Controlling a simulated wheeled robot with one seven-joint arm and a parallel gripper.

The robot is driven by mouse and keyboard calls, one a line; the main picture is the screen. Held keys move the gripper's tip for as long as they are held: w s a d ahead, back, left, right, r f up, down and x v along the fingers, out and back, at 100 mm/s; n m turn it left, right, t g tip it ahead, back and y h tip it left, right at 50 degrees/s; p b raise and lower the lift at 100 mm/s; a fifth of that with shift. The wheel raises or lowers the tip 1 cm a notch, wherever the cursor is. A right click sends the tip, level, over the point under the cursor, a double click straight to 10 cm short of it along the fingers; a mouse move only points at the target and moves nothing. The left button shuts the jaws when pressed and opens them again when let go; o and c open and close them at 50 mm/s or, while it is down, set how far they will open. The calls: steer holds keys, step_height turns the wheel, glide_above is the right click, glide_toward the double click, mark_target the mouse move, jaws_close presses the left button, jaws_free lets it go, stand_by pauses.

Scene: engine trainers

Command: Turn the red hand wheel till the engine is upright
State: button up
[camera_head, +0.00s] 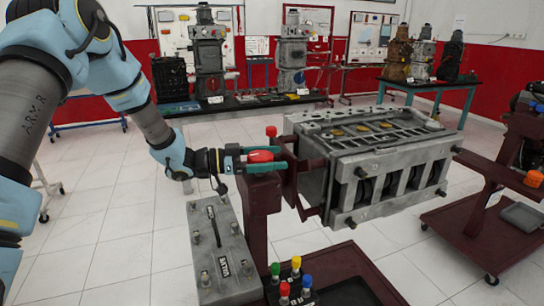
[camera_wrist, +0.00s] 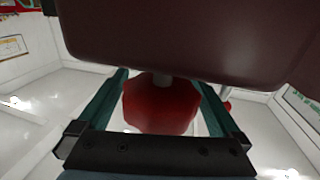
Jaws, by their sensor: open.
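The red hand wheel (camera_head: 261,156) is on the near side of the maroon stand (camera_head: 262,200). My gripper (camera_head: 282,156) reaches in from the left, with its teal fingers above and below the wheel. In the wrist view the hand wheel (camera_wrist: 160,104) sits between my open fingers (camera_wrist: 163,84), with narrow gaps visible beside it. A pale shaft runs from the wheel to the stand's dark red part (camera_wrist: 180,40). The grey engine block (camera_head: 375,160) hangs on the stand to the right, with a row of large openings along its front side.
A small red knob (camera_head: 271,131) stands just behind my gripper. A grey box (camera_head: 220,250) and several coloured caps (camera_head: 285,289) are below. A maroon trolley (camera_head: 480,235) is at the right. Tables with engines stand along the back wall. White floor between is clear.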

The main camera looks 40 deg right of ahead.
steer(key=c, duration=1.2)
steer(key=shift+n+t+h+b, duration=0.35)
steer(key=shift+n+t+h, duration=0.05)
steer(key=shift+t, duration=0.1)
